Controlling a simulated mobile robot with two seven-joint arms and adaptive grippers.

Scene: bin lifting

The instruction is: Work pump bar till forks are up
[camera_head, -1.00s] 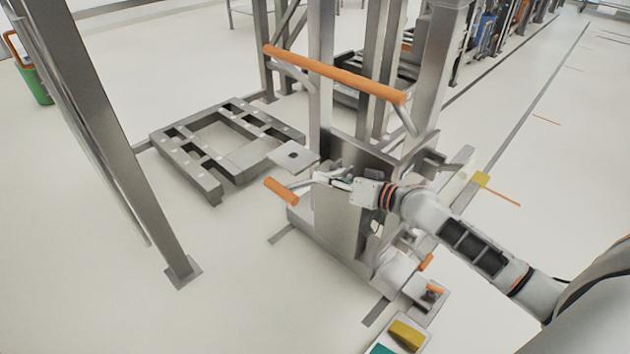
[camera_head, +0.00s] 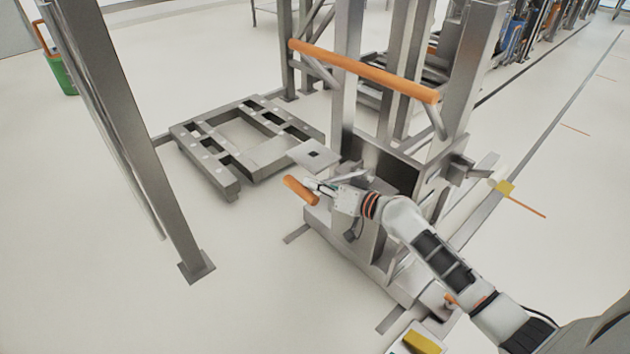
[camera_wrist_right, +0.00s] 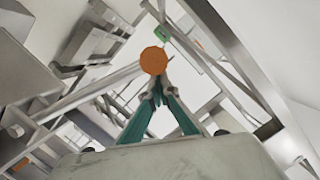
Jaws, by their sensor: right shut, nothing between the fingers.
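The lifter has a short lever with an orange grip (camera_head: 298,190) low on its left side, which appears to be the pump bar. My right gripper (camera_head: 314,186) is shut and empty, its fingertips right beside the orange grip. In the right wrist view the grip's round orange end (camera_wrist_right: 154,60) shows just past my closed fingertips (camera_wrist_right: 159,84); I cannot tell whether they touch. A longer orange bar (camera_head: 360,69) crosses the lifter's uprights higher up. I cannot clearly make out the forks or their height. My left gripper is not in view.
A grey frame (camera_head: 222,172) lies on the floor behind the lifter. A metal post (camera_head: 165,190) stands at left, and a green bin (camera_head: 62,74) is farther back. A yellow block (camera_head: 422,342) is at the bottom. The floor at lower left is clear.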

